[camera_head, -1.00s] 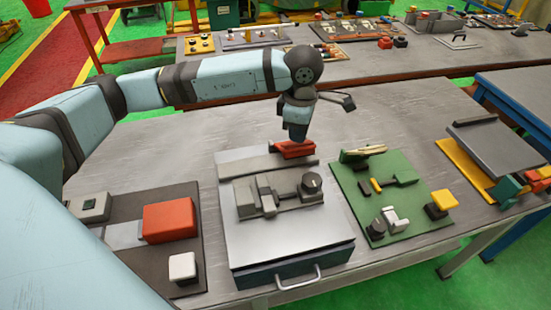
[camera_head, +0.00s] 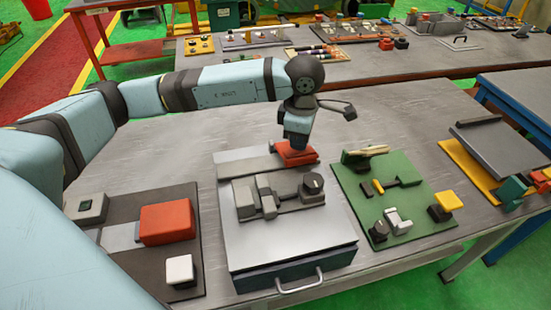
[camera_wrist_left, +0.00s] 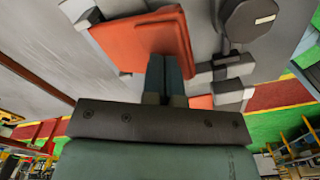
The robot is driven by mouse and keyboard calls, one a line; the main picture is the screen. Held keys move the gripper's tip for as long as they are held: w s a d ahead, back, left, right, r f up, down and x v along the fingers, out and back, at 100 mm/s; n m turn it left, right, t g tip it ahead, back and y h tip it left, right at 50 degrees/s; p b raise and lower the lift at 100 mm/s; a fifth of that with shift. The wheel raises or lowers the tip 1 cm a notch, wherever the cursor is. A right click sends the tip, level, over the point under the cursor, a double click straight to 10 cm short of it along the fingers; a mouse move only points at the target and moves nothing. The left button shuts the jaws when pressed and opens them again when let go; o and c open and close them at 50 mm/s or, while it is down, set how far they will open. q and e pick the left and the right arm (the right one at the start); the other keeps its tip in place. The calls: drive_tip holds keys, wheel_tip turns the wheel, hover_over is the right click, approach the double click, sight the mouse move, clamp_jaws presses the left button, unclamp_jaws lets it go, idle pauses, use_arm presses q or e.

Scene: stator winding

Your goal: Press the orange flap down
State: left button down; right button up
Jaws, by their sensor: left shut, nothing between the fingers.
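The orange flap (camera_head: 299,157) sits at the back of the middle grey panel, near its right rear corner. It looks like a flat red-orange plate, lying low over the panel. In the left wrist view the flap (camera_wrist_left: 135,45) fills the upper middle. My left gripper (camera_head: 296,141) points down with its shut fingers at the flap, and seems to touch it or nearly so. The finger pair (camera_wrist_left: 165,75) overlaps the flap in the left wrist view, so contact cannot be told for certain. My right gripper is not in view.
A grey latch block with a black knob (camera_head: 313,184) stands just in front, above a drawer with a handle (camera_head: 299,283). A dark panel with an orange box (camera_head: 167,221) lies left. A green panel (camera_head: 410,192) lies right. Bare table lies behind.

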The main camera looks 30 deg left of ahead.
sight(299, 152)
use_arm(q)
drive_tip(key=shift+s+d+f+b, duration=0.1)
drive_tip(key=shift+f+b, duration=0.15)
drive_tip(key=shift+f, duration=0.1)
drive_tip(key=shift+s+d+f+b, duration=0.1)
drive_tip(key=shift+f+b, duration=0.15)
drive_tip(key=shift+f, duration=0.25)
drive_tip(key=shift+s+d+f+b, duration=0.1)
drive_tip(key=shift+f+b, duration=0.55)
drive_tip(key=shift+b, duration=0.05)
drive_tip(key=shift+r+p, duration=1.8)
drive_tip(key=shift+r, duration=2.35)
